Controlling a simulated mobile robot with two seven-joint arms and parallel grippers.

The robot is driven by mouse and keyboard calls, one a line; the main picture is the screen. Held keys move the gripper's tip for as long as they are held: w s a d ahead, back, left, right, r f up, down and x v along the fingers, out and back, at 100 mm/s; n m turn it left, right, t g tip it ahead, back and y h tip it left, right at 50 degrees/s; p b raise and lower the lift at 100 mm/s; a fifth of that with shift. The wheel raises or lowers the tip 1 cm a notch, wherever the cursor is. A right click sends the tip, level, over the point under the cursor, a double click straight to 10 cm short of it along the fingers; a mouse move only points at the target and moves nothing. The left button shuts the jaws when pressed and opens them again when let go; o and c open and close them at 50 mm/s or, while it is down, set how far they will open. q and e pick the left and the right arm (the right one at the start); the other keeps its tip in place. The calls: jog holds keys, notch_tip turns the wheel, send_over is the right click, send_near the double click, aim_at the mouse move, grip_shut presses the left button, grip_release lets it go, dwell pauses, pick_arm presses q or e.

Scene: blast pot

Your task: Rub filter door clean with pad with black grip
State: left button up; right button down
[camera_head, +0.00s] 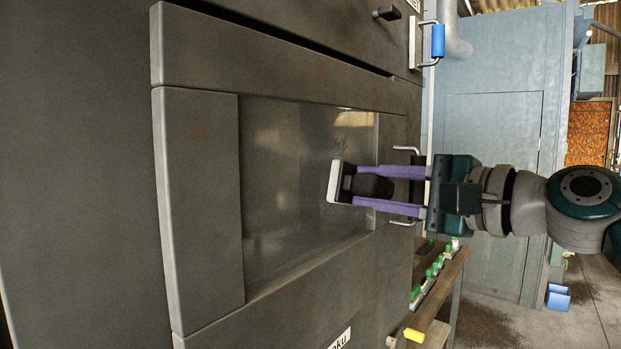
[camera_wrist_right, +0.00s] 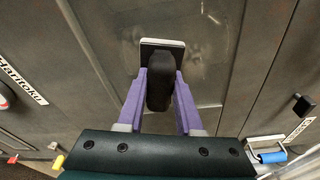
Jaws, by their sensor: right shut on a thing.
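The filter door (camera_head: 270,170) is a large dark grey framed panel with a smoother, slightly shiny recessed middle, filling the left and centre of the head view. Pale smudges show on its panel (camera_wrist_right: 205,50) in the right wrist view. The pad (camera_head: 336,181) is a thin pale plate with a black grip (camera_head: 370,187). My right gripper (camera_head: 350,186) is shut on the black grip with its purple fingers, and the pad's face is turned to the door. I cannot tell whether the pad touches the panel. My left gripper is not in view.
A handle with a blue sleeve (camera_head: 438,41) and a dark knob (camera_head: 386,13) stick out at the upper right. A metal handle (camera_head: 408,151) stands near my right gripper. A bench (camera_head: 440,285) with green items is below right. A blue box (camera_head: 558,297) sits on the floor.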

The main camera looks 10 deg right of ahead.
aim_at(333, 190)
jog(key=shift+s+a, duration=0.15)
jog(key=shift+a, duration=0.25)
jog(key=shift+s+a+r+p, duration=0.15)
jog(key=shift+s+a+p, duration=0.6)
jog(key=shift+p, duration=0.4)
jog(key=shift+s+a+p, duration=0.25)
jog(key=shift+a+p, duration=0.15)
jog(key=shift+a, duration=0.1)
jog(key=shift+f, duration=0.2)
jog(key=shift+s, duration=0.1)
jog(key=shift+s+a+r+p, duration=0.1)
jog(key=shift+s+a+p, duration=0.4)
jog(key=shift+a+p, duration=0.25)
jog(key=shift+s+a+p, duration=0.3)
jog(key=shift+s+p, duration=0.05)
jog(key=shift+p, duration=0.05)
